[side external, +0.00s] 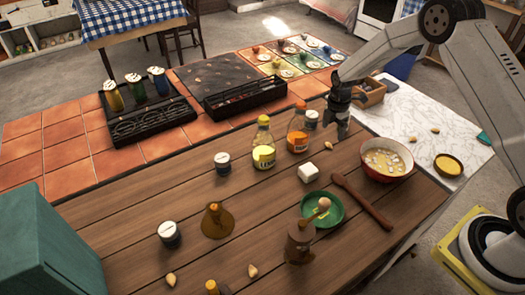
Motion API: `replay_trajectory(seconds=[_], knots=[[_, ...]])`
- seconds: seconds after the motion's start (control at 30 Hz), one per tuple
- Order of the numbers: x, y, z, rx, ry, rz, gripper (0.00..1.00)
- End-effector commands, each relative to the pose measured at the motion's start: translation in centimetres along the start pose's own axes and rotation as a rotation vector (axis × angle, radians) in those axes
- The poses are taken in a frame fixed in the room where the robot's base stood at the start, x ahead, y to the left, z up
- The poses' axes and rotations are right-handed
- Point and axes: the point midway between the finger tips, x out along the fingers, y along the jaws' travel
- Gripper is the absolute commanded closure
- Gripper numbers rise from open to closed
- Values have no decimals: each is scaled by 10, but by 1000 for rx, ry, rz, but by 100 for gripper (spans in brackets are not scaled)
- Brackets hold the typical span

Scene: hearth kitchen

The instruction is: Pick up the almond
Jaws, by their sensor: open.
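My gripper (342,134) hangs pointing down over the wooden table, right of the orange-capped bottle. Its jaws are open, with nothing visible between them. A small tan almond (328,146) lies on the table just left of and below the fingertips in the picture, apart from them. Other almond-like pieces lie at the front of the table (252,271) and front left (171,279). Two more lie on the white marble board, one left (412,138) and one right (435,131). Which almond is meant cannot be told.
Near my gripper stand an orange-capped bottle (298,130), a lemon bottle (264,145), a white cube (308,173), a wooden spoon (362,203) and a red-rimmed bowl (387,160). A green bowl (335,213) and a brown pot (299,243) stand nearer the front.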

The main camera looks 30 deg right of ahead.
Motion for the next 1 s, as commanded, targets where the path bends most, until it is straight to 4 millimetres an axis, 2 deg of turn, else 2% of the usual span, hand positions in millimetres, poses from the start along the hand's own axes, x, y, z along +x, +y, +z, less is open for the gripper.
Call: replay_trajectory(seconds=[0.1, 0.47, 0.8, 1.0], knots=[[8, 0, 0, 0, 0, 0, 12], [16, 1, 0, 1, 0, 0, 12], [50, 2, 1, 1, 0, -1, 12], [61, 2, 1, 1, -1, 2, 12]])
